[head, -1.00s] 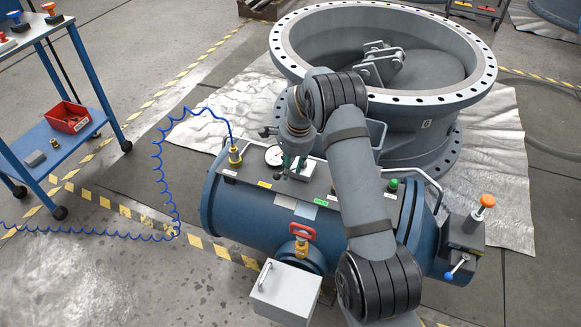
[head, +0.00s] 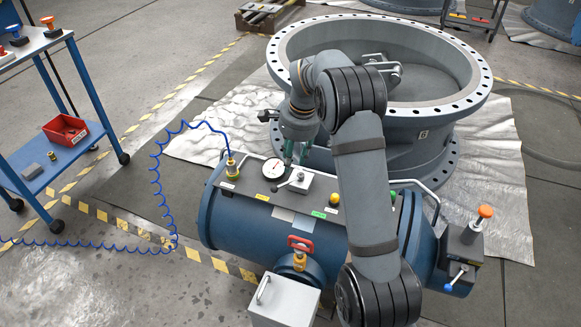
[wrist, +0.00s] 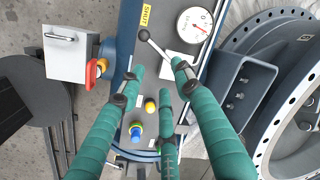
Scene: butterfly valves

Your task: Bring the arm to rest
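My gripper (head: 293,156) is above the top panel of the blue cylindrical tank (head: 270,232), close over a small white block with a lever (head: 296,181). In the wrist view, its green fingers (wrist: 160,74) are spread apart with nothing held between them. The lever's black ball knob (wrist: 144,35) lies just beyond the fingertips, near a yellow label reading SHUT (wrist: 146,15). I cannot tell whether a fingertip touches the lever or block. My arm (head: 362,185) reaches up from the front and bends down to the gripper.
A pressure gauge (head: 274,168) stands beside the lever. A red-handled valve (head: 301,244) and grey box (head: 284,297) are in front. A large grey flanged valve body (head: 415,135) stands close behind my arm. A blue cart (head: 45,178) and coiled blue hose (head: 157,185) are left.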

